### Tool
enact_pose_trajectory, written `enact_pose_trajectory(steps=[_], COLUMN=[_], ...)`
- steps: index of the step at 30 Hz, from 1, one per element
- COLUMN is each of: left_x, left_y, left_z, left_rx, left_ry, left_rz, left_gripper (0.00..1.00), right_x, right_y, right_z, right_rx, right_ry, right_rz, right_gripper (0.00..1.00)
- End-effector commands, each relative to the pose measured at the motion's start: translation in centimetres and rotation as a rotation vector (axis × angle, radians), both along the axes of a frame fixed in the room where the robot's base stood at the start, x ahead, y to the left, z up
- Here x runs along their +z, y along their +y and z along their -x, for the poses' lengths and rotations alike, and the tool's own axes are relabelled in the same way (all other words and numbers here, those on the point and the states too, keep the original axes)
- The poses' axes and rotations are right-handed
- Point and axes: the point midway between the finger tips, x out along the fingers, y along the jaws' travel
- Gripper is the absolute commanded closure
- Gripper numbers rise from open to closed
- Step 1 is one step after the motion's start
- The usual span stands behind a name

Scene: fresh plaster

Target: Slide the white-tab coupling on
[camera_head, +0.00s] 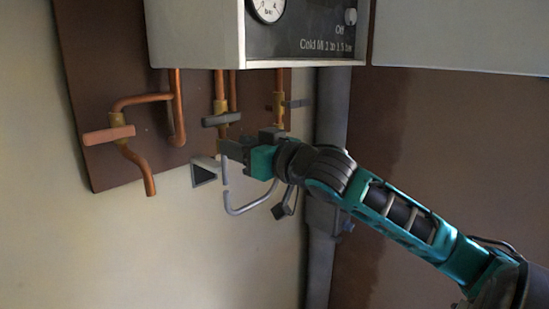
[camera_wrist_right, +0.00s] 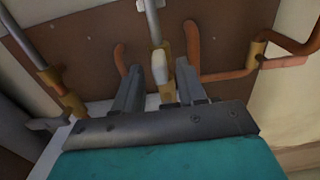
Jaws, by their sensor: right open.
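My right gripper (camera_head: 225,152) reaches in from the right below the boiler, beside the lower end of the middle pipe. In the right wrist view its two fingers (camera_wrist_right: 160,92) are open. A pale, rounded tab-like piece (camera_wrist_right: 160,68) shows between them, in line with a brass fitting (camera_wrist_right: 168,95); I cannot tell whether it is the white-tab coupling or touches a finger. A grey hose (camera_head: 240,211) hangs in a loop just below the gripper. A dark block (camera_head: 282,211) hangs near its right side. The middle brass valve has a grey lever (camera_head: 221,119). My left gripper is not in view.
The boiler (camera_head: 197,32) overhangs the pipes. A salmon-levered valve (camera_head: 108,135) stands left, and another brass valve (camera_head: 279,105) right. A grey open-ended box shape (camera_head: 205,171) sits beside the gripper. A grey vertical pipe (camera_head: 320,265) stands right. The lower left is clear.

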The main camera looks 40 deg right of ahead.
Motion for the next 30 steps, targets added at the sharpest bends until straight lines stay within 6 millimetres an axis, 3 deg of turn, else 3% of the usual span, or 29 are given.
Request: enact_pose_trajectory(steps=[20,24,30], left_x=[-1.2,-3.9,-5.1], left_y=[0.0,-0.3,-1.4], left_z=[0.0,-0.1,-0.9], left_rx=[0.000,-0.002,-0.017], left_ry=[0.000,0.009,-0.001], left_rz=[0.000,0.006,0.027], left_gripper=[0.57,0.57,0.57], right_x=[-0.1,-0.7,-0.7], right_y=[-0.6,-1.0,-1.3], right_z=[8.8,8.8,9.3], right_rx=[-0.001,-0.004,-0.006], right_ry=[0.000,-0.003,-0.003], right_rz=[0.000,0.005,0.003], right_gripper=[0.60,0.60,0.60])
